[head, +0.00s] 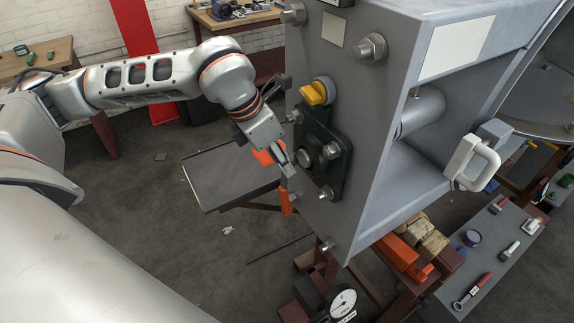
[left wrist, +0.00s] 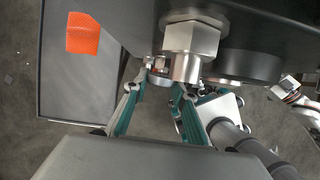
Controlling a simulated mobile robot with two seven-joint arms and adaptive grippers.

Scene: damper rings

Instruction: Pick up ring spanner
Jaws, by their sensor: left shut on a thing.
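A ring spanner (head: 472,292) with a bright metal ring end and a red handle lies on the grey bench at the lower right in the head view. My left gripper (head: 288,160) is far from it, beside the lower left edge of the big grey block. In the left wrist view the left gripper (left wrist: 160,82) has its teal-sided fingers closed in around a small metal piece (left wrist: 158,72), just under a large hex nut (left wrist: 190,38). The piece is partly hidden, so I cannot tell what it is. My right gripper does not show.
The grey block (head: 350,90) with a yellow knob (head: 314,94) and bolts fills the middle. A dark tray (head: 225,185) stands left of it. A dial gauge (head: 342,301) is below.

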